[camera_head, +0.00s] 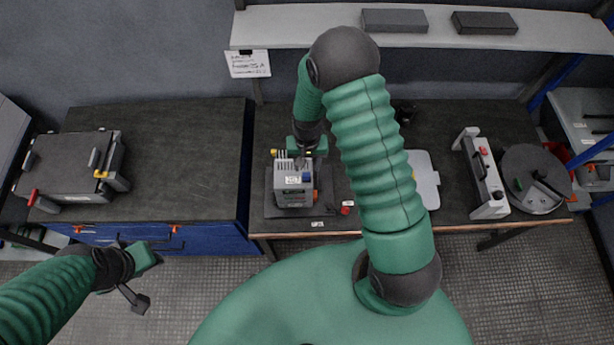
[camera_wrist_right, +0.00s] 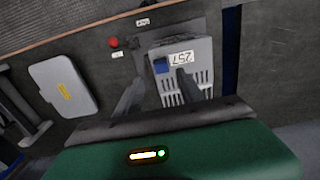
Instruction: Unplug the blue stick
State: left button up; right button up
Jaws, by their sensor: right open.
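The grey capacitor box (camera_head: 288,186), with slots and a label, stands on a dark plate on the middle table. The blue stick (camera_head: 306,177) shows as a small blue block on the box; it also shows in the right wrist view (camera_wrist_right: 161,66). My right gripper (camera_head: 308,156) is just behind the box in the head view. In the right wrist view my right gripper (camera_wrist_right: 158,90) is open, with its fingers apart and nothing between them; the blue stick shows beyond the fingertips. My left gripper (camera_head: 138,280) is at the lower left, away from the box; its jaw state is unclear.
A red button (camera_head: 346,208) lies right of the box. A light grey panel (camera_head: 427,180) is farther right, partly behind my right arm. A dark case (camera_head: 70,168) stands on the left bench. A shelf (camera_head: 290,30) runs above the table.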

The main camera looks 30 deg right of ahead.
aim_at(306, 174)
jog(key=f+b, duration=0.1)
jog(key=f, duration=0.1)
jog(key=f+b, duration=0.1)
jog(key=f, duration=0.1)
jog(key=f+b, duration=0.1)
jog(key=f, duration=0.1)
jog(key=shift+a+b, duration=0.3)
jog(key=shift+b, duration=0.1)
jog(key=shift+d, duration=0.2)
jog(key=shift+a, duration=0.2)
jog(key=shift+d, duration=0.15)
jog(key=shift+c, duration=0.3)
grip_shut()
dwell(1.0)
jog(key=shift+r, duration=0.15)
